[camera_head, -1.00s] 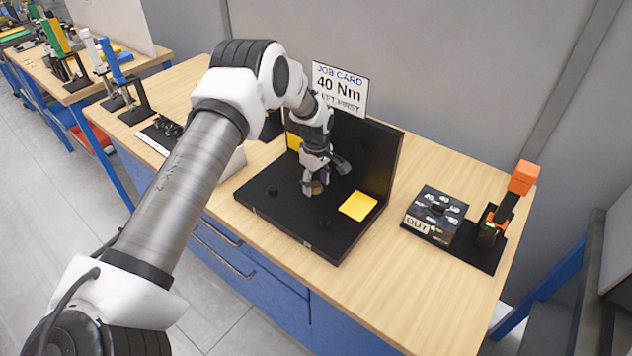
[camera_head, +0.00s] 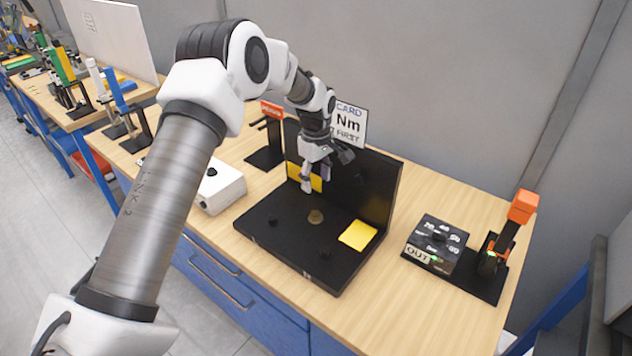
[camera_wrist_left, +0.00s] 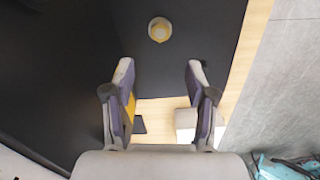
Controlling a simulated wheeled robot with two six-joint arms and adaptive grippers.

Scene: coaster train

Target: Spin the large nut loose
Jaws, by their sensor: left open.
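Whether the nut is loose cannot be told. My right gripper is not in view.
A yellow pad (camera_head: 358,235) lies on the fixture floor, with dark knobs around. A white box (camera_head: 220,188) stands at the left. A job card (camera_head: 348,125) reading Nm stands behind. A dark OUT box (camera_head: 435,243) and orange-topped tool (camera_head: 521,208) are at the right.

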